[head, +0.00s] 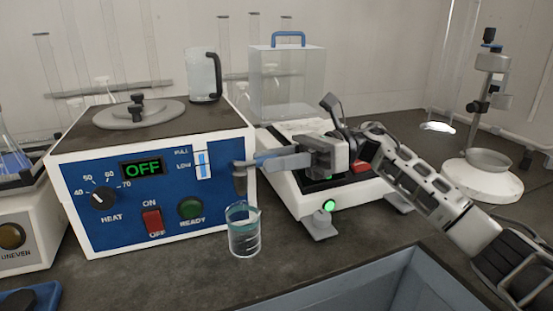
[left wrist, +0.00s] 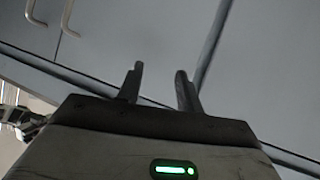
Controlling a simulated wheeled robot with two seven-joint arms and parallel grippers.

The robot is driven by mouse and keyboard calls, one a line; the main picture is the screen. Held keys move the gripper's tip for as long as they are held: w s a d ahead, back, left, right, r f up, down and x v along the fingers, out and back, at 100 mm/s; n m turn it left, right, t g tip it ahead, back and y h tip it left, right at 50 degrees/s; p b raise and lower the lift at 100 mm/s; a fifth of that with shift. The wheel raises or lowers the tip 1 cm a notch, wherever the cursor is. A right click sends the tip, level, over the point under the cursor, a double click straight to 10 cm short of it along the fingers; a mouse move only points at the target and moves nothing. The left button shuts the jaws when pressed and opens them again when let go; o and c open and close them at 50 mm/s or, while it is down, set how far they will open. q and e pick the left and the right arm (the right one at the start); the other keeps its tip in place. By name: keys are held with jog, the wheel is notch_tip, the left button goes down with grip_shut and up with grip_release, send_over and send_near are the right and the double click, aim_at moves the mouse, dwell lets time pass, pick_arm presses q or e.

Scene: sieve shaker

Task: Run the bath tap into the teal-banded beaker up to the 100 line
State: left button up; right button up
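The water bath (head: 225,205) is a white box with a blue front panel, its display reading OFF. Its dark tap (head: 240,183) sticks out at the panel's right side. The teal-banded beaker (head: 244,243) is clear glass and stands upright on the bench, below the tap. I cannot read its lines or tell its water level. My right gripper (head: 262,160) reaches in from the right, its fingertips at the tap; whether they touch or grip it is unclear. My left gripper (left wrist: 159,85) shows in the left wrist view with its fingers apart and nothing between them.
Behind my right gripper stands a white device (head: 345,195) with a green-lit button. A clear case with a blue handle (head: 287,85) is behind it. A stand with a white base (head: 485,180) is at right. A grey-blue basin edge (head: 370,270) lies in front.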

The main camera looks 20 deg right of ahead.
jog(key=shift+d, duration=0.1)
